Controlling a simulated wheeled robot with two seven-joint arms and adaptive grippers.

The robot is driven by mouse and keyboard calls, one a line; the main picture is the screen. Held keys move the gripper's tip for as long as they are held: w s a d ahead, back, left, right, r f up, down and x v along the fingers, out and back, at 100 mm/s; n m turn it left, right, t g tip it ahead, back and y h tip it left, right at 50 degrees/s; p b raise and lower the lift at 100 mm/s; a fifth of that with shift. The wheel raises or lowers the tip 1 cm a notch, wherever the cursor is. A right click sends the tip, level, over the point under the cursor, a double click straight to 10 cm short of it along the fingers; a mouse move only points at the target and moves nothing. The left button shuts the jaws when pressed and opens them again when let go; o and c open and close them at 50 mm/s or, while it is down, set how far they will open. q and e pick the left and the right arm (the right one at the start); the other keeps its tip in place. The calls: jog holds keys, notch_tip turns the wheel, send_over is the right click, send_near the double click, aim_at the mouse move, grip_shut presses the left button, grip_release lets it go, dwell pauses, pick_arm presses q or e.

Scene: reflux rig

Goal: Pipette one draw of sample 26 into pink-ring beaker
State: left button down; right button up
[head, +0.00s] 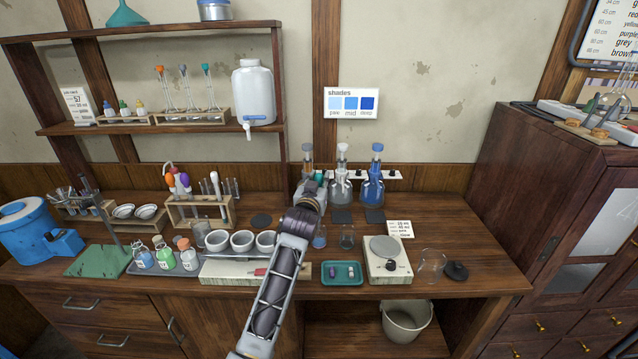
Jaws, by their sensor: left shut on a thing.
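My left gripper (314,186) reaches up from the bottom over the middle of the bench, in front of the glass bottles at the back. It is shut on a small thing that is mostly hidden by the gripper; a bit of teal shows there. Three small labelled bottles, with blue (143,259), green (165,258) and orange-capped (187,257) looks, stand in a grey tray at the left; I cannot read which is 26. I cannot make out a pink ring. My right gripper is out of view.
A wooden rack (190,205) holds orange- and purple-bulbed droppers and tubes. White cups (242,241) stand behind my forearm's left side. A teal tray (341,281), a scale (389,266) and a glass beaker (432,263) fill the front right.

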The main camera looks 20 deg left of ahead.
aim_at(319, 174)
pick_arm(q)
jog(key=shift+r+p, duration=0.5)
jog(key=shift+r, duration=0.25)
jog(key=shift+r+p, duration=0.5)
jog(key=shift+r, duration=0.05)
jog(key=shift+r+p, duration=0.45)
jog(key=shift+r, duration=0.25)
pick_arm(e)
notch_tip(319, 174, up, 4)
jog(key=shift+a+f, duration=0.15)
pick_arm(q)
jog(key=c, duration=1.8)
grip_release()
jog(key=shift+f, duration=0.1)
jog(key=shift+c, duration=0.2)
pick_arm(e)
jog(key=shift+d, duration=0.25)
